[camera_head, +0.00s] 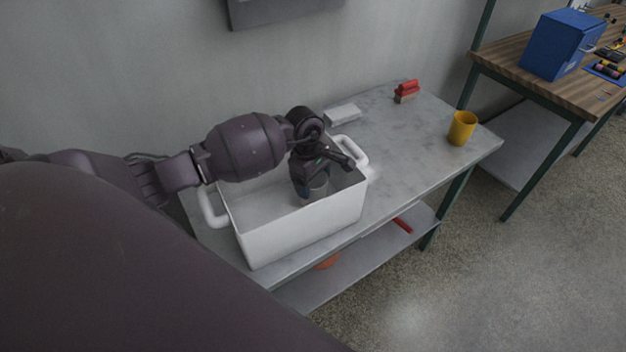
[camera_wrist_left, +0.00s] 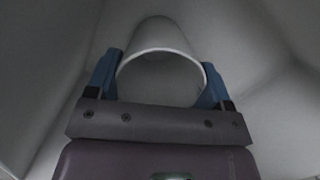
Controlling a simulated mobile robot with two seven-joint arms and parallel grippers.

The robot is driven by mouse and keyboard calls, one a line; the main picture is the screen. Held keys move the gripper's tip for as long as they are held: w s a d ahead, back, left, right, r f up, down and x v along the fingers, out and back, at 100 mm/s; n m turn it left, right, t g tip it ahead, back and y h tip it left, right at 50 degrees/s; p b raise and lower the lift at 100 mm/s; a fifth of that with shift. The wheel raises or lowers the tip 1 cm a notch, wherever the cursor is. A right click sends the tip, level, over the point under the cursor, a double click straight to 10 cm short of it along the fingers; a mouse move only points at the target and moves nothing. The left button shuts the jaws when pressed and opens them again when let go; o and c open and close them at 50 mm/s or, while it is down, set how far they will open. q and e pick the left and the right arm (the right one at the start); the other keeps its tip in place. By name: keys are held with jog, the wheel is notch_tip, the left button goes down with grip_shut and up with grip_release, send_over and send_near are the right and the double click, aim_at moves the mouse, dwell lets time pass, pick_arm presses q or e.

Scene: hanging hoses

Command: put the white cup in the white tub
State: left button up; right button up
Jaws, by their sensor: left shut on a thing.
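The white tub (camera_head: 305,224) stands on the grey table, with a handle at each end. My left arm reaches over it, and my left gripper (camera_head: 308,188) is down inside the tub near its right end. The left gripper is shut on the white cup (camera_head: 319,187), which looks grey in the shade there. In the left wrist view the cup (camera_wrist_left: 166,38) sits between the two blue fingers of the gripper (camera_wrist_left: 160,85), with the tub's inner walls around it. I cannot tell whether the cup touches the tub floor. My right gripper is not in view.
On the table (camera_head: 410,130) are a yellow cup (camera_head: 462,128), a red-handled brush (camera_head: 406,91) and a pale block (camera_head: 342,114) behind the tub. The table's right part is mostly clear. A wooden bench (camera_head: 535,85) with a blue box (camera_head: 560,45) stands at the far right.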

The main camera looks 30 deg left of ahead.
pick_arm(q)
jog(key=shift+f, duration=0.1)
jog(key=o, duration=0.9)
jog(key=r, duration=0.4)
jog(key=a+r, duration=0.1)
jog(key=r, duration=0.7)
jog(key=shift+a+r+b, duration=0.1)
jog(key=shift+a+b, duration=0.3)
